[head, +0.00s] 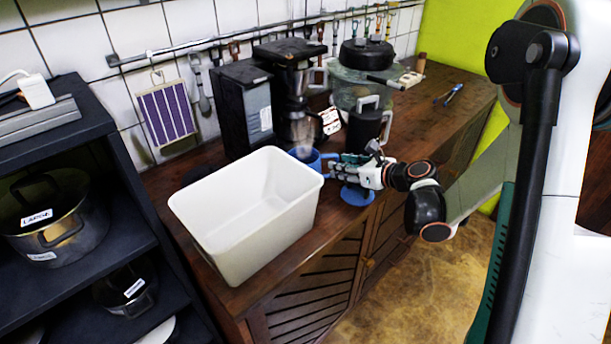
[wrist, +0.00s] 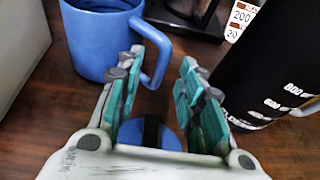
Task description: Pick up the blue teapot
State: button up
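The blue teapot (head: 305,157) stands on the wooden counter, right of the white bin and partly hidden by it in the head view. In the wrist view the teapot (wrist: 95,40) is a blue vessel at upper left, its loop handle (wrist: 162,55) facing right. My gripper (head: 338,168) is at the teapot's right side. In the wrist view my gripper (wrist: 170,60) is open, with part of the handle showing between its fingers. Whether a finger touches the handle, I cannot tell. A flat blue disc (head: 357,195) lies on the counter below my gripper.
The white bin (head: 250,215) stands close on the left. A coffee machine (head: 295,85) and a blender-like appliance (head: 362,75) stand behind. A dark container with white marks (wrist: 270,70) is close right of my gripper. The counter's far right is mostly clear.

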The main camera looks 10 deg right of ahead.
jog(key=shift+x, duration=0.9)
grip_shut()
jog(key=shift+r, duration=0.2)
